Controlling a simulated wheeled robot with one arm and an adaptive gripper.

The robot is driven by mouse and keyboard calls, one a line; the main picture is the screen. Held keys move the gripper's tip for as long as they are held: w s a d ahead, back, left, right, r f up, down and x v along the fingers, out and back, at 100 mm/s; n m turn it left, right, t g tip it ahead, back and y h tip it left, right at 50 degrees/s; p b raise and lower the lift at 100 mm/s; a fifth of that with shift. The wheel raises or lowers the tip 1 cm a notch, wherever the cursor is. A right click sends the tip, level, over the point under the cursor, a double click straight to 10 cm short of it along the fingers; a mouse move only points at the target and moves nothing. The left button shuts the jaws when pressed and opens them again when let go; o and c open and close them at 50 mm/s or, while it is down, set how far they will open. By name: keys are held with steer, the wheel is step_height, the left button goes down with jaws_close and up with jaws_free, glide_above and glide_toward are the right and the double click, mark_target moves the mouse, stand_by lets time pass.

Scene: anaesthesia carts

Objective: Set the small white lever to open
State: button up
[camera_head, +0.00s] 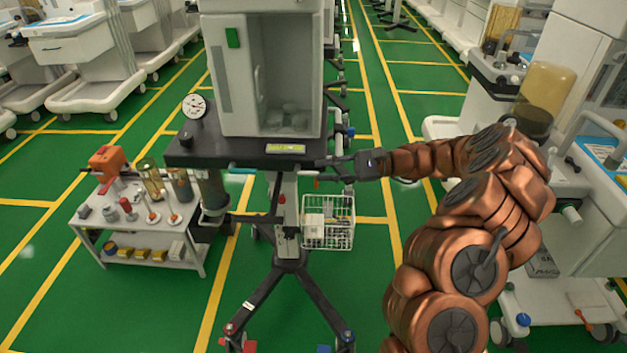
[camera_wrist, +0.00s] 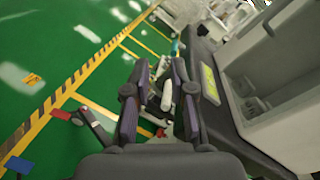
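A small white lever-like piece (camera_wrist: 167,96) shows between my gripper's fingers in the wrist view, under the front edge of the dark shelf. I cannot tell its setting or whether a finger touches it. My gripper (camera_wrist: 160,88) has its two dark fingers apart, one on each side of the white piece. In the head view my gripper (camera_head: 332,166) is at the right front corner of the dark shelf (camera_head: 205,150). The lever cannot be made out there. A small red part (camera_wrist: 160,132) lies just below the white piece in the wrist view.
A grey-white cabinet (camera_head: 222,95) stands on the shelf, on a column with dark legs. A wire basket (camera_head: 328,238) hangs below my gripper. A low white table (camera_head: 90,212) with bottles stands left. White carts stand at both sides; green floor lies open between.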

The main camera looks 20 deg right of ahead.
mark_target(313, 173)
steer(key=w+d+f+m+t, duration=0.2)
steer(key=d+f+t, duration=0.1)
steer(key=d+f, duration=0.15)
steer(key=shift+x, duration=3.5)
steer(key=shift+w, duration=0.1)
jaws_close()
